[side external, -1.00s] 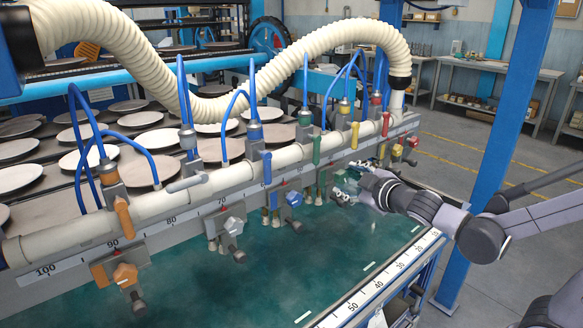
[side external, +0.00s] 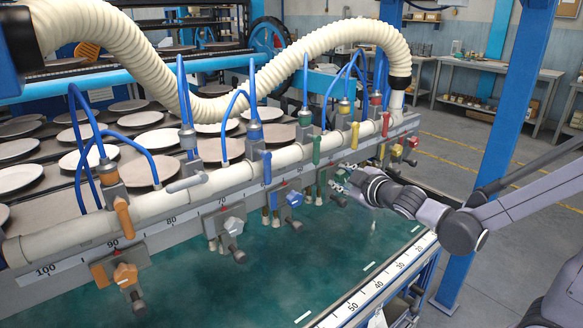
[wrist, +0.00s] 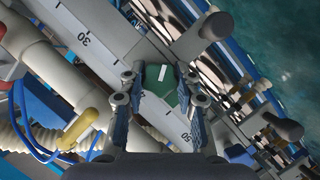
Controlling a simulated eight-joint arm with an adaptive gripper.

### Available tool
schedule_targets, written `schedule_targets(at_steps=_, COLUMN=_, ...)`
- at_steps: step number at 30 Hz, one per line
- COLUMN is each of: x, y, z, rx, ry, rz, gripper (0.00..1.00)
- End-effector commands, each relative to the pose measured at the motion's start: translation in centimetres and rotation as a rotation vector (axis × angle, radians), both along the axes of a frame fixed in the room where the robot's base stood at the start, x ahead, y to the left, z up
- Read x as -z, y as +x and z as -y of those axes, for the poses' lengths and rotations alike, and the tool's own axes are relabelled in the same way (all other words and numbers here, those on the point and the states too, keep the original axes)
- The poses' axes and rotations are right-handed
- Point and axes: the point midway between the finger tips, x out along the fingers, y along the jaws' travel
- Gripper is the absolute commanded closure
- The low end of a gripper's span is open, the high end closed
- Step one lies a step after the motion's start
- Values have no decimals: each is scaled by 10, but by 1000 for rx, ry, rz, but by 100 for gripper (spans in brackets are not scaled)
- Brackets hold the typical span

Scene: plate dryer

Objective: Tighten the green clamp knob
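The green clamp knob (wrist: 158,92), a faceted block with a white mark, shows in the wrist view in front of the scale rail. My gripper (wrist: 160,97) is open, with one finger to the left of the knob and one to the right. I see gaps beside the knob, and I cannot tell whether the fingertips reach past its face. In the side view my gripper (side external: 343,187) is at the front of the rail, below the green lever (side external: 317,149), and the green knob is mostly hidden there.
The blue knob (side external: 294,198), white knob (side external: 233,226) and orange knob (side external: 125,274) sit along the rail to the left. The yellow knob (side external: 397,150) and red knob (side external: 412,143) are to the right. Grey handles stick out below. A green-blue surface (side external: 270,270) lies underneath.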

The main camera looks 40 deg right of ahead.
Motion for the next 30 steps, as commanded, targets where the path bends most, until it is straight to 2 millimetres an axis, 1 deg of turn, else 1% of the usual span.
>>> schedule_targets(at_steps=8, x=0, y=0, z=0, rx=0, ry=5, rz=0, gripper=100)
schedule_targets(at_steps=14, x=-1, y=1, z=1, rx=1, ry=55, rz=1, gripper=100)
schedule_targets(at_steps=20, x=-1, y=0, z=1, rx=2, ry=160, rz=2, gripper=100)
schedule_targets(at_steps=30, x=-2, y=1, z=3, rx=2, ry=406, rz=2, gripper=100)
